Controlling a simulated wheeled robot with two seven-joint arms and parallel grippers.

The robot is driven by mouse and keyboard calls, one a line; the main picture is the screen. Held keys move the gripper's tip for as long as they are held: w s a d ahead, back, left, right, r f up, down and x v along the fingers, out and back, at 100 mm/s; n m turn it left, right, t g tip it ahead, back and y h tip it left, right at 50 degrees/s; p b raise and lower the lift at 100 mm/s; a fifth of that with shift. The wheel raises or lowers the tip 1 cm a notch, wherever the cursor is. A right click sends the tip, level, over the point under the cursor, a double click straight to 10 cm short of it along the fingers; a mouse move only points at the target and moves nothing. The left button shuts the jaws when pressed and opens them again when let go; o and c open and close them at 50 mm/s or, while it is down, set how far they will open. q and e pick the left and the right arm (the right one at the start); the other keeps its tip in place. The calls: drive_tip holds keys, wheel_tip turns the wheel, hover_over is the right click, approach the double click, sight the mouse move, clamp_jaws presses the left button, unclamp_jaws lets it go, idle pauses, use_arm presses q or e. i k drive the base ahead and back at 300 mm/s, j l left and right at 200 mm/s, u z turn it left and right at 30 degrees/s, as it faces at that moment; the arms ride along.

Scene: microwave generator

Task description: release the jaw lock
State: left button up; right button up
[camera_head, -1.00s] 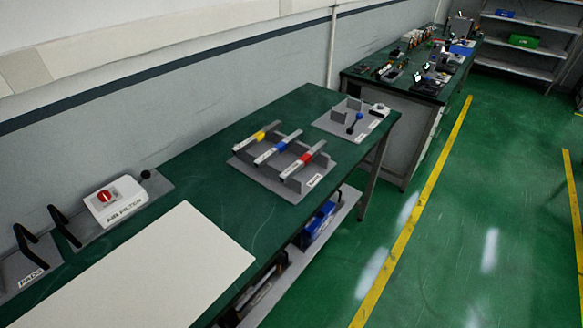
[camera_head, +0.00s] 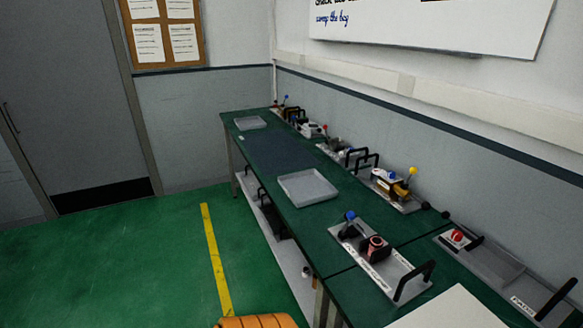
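No part in view is readably labelled as the jaw lock. On the near bench, a grey fixture plate (camera_head: 398,274) carries a blue-knobbed lever (camera_head: 350,216), a dark block holding a copper-coloured round part (camera_head: 376,243), and a black handle (camera_head: 414,280). Its label is too small to read. Farther along the wall, another fixture has a yellow-knobbed lever (camera_head: 412,171) and a brown-yellow body (camera_head: 400,191). I cannot tell which one has the jaw lock. Neither gripper is in view.
The green bench (camera_head: 275,196) runs away along the wall, with a grey tray (camera_head: 307,188) on it. A red-button fixture (camera_head: 458,236) sits at right. Green floor (camera_head: 120,245) lies open at left. An orange object (camera_head: 256,321) is cut off at the bottom.

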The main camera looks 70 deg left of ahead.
sight(351, 215)
drive_tip(key=k+u, duration=0.1)
drive_tip(key=u, duration=1.65)
